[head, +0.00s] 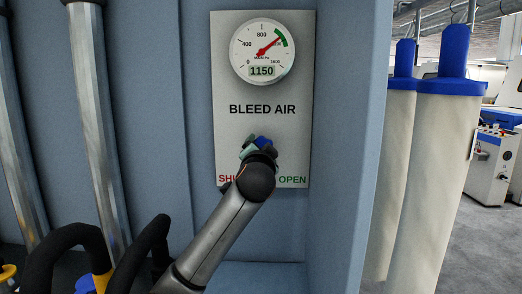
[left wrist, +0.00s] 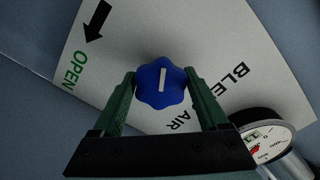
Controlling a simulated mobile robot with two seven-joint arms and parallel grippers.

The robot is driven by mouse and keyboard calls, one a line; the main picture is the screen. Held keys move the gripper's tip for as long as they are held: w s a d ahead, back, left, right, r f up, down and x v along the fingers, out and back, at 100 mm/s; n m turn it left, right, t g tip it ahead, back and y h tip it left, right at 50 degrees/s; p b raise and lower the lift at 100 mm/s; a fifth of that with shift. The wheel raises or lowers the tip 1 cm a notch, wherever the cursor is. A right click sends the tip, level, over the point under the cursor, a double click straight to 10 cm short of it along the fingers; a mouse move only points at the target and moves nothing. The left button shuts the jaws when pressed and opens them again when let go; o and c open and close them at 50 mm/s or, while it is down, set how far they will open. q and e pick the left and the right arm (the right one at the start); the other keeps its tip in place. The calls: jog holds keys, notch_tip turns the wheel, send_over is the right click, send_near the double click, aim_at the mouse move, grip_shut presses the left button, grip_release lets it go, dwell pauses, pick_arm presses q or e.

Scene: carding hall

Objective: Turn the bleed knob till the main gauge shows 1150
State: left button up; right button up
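The main gauge (head: 262,48) is round and white with a red needle pointing up and right to the start of a green band. Its digital window reads 1150. The blue bleed knob (left wrist: 161,83) has a white pointer line and sits on the grey BLEED AIR panel (head: 230,145). My left gripper (head: 259,146) is at the knob. In the left wrist view its green fingers (left wrist: 161,80) flank the knob on both sides and appear to touch it. In the head view the gripper hides most of the knob and part of the SHUT label. My right gripper is not in view.
Metal pipes (head: 98,130) and black curved hoses (head: 70,240) are at the left. A blue-grey wall edge (head: 350,150) stands right of the panel. Beyond it hang cream filter bags with blue tops (head: 432,170) and a white machine (head: 490,165); grey floor lies between.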

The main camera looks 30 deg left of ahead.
pick_arm(q)
jog(key=o, duration=0.3)
jog(key=b+v, duration=0.1)
jog(key=v, duration=1.1)
jog(key=shift+s+d+b, duration=0.1)
jog(key=shift+s+b, duration=0.2)
